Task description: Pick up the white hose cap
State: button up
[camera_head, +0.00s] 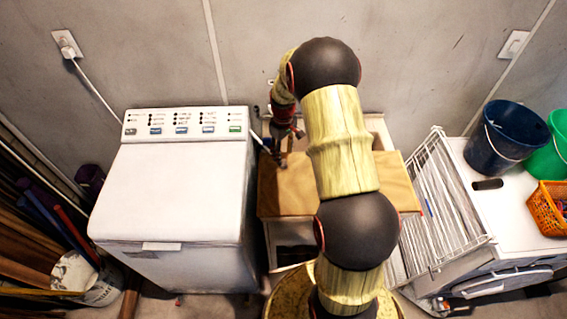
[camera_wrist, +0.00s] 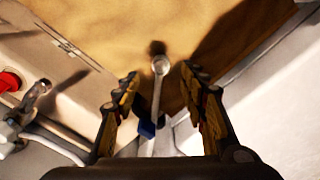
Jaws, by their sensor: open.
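In the wrist view, a small pale round piece (camera_wrist: 160,65) shows between and just beyond my fingertips, against a brown wooden surface. It may be the white hose cap, but I cannot tell for sure. A thin pale shaft runs from it down the picture to a dark blue piece (camera_wrist: 147,129). My gripper (camera_wrist: 161,76) is open, with one finger on each side and no clear contact. In the head view my gripper (camera_head: 278,150) is small and dark, by the left edge of the wooden top (camera_head: 285,195); the cap cannot be made out there.
A white washing machine (camera_head: 165,190) stands left of the wooden top. A white wire rack (camera_head: 440,205), dark blue bucket (camera_head: 495,145), green bucket (camera_head: 553,150) and orange basket (camera_head: 548,210) are at right. In the wrist view, a metal tap (camera_wrist: 35,95) and red knob (camera_wrist: 9,81) lie left.

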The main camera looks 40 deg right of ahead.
aim_at(284, 160)
notch_tip(284, 160, down, 5)
jog(key=shift+s+r, duration=0.1)
jog(key=shift+r, duration=0.1)
jog(key=shift+c, duration=0.9)
grip_shut()
